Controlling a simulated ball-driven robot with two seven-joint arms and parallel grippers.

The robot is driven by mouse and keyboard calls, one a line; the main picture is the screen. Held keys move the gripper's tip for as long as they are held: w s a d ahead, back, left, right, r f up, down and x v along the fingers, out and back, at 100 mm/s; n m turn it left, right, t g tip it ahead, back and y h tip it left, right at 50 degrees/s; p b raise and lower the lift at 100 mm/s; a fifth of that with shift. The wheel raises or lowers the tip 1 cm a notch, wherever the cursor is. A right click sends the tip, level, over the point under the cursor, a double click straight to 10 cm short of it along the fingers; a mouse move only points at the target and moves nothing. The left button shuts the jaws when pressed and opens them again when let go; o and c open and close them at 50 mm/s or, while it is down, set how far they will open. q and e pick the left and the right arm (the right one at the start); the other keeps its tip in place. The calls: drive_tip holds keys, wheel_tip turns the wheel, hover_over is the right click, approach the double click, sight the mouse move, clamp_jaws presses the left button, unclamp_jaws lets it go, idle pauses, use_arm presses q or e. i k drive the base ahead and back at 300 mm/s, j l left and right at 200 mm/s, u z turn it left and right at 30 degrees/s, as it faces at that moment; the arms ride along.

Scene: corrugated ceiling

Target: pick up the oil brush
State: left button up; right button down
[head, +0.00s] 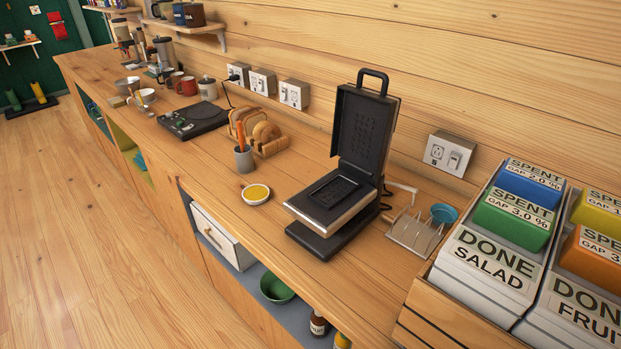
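A brush-like tool with an orange handle (240,136) stands upright in a small grey cup (244,160) on the wooden counter; its lower end is hidden inside the cup, so I cannot tell for sure that it is the oil brush. A small white bowl of yellow liquid (256,192) sits just in front of the cup, apart from it. Neither of my grippers is in view.
An open black press (330,195) stands right of the bowl. A wire rack (414,234) and a crate of labelled boxes (455,318) are at the right. The counter front left of the bowl is clear.

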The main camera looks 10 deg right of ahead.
sight(239, 123)
drive_tip(key=z, duration=0.4)
drive_tip(key=i+j+z, duration=0.1)
drive_tip(key=j+z, duration=0.25)
drive_tip(key=i+j+z, duration=0.1)
drive_tip(key=z, duration=0.25)
drive_tip(key=j+z, duration=0.4)
drive_tip(key=i+l, duration=0.05)
